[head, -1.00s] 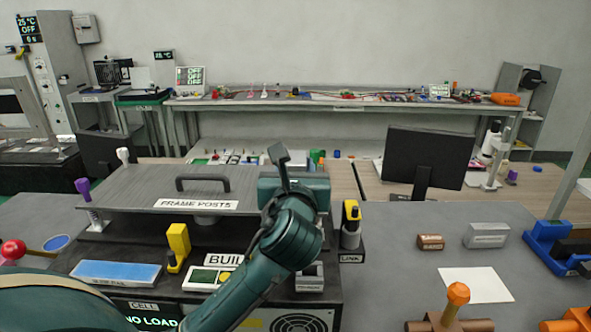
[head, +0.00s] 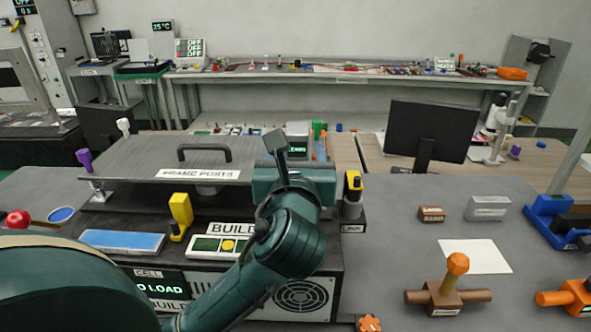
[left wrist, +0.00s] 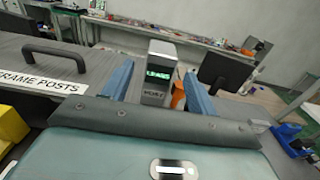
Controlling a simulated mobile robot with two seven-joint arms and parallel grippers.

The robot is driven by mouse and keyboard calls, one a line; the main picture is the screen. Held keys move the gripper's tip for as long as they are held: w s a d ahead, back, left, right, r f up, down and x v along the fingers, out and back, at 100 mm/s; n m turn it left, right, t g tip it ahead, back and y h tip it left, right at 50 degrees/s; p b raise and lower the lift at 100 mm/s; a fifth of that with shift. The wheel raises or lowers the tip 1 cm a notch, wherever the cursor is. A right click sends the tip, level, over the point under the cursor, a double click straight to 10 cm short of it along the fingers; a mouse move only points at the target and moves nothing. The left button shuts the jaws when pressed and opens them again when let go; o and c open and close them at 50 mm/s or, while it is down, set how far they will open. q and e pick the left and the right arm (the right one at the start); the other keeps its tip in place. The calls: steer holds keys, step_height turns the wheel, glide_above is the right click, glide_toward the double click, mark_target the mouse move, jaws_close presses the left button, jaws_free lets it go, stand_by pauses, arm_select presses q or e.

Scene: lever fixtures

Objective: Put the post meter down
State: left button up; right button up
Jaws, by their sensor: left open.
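The post meter (head: 297,140) is a small grey box with a lit green display, seen just past my left gripper in the head view. In the left wrist view the post meter (left wrist: 158,72) stands upright, its display and a "POST" label facing me. My left gripper (left wrist: 158,92) is open, with one blue finger on each side of the meter and a gap to each. I cannot tell how far the fingertips reach along it, and its base is partly hidden by the gripper body. My right gripper is not in view.
The grey "FRAME POSTS" lid with a dark handle (head: 205,155) lies to the left. A yellow-and-black tool (head: 353,195) stands at the right by "LINK". A monitor (head: 428,130) stands behind. The grey table near the white sheet (head: 475,256) has some free room.

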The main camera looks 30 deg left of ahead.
arm_select(q)
steer(key=p+v, duration=0.4)
steer(key=v, duration=0.1)
steer(key=shift+s+d+p, duration=0.15)
steer(key=shift+s+p, duration=0.2)
steer(key=shift+p, duration=0.05)
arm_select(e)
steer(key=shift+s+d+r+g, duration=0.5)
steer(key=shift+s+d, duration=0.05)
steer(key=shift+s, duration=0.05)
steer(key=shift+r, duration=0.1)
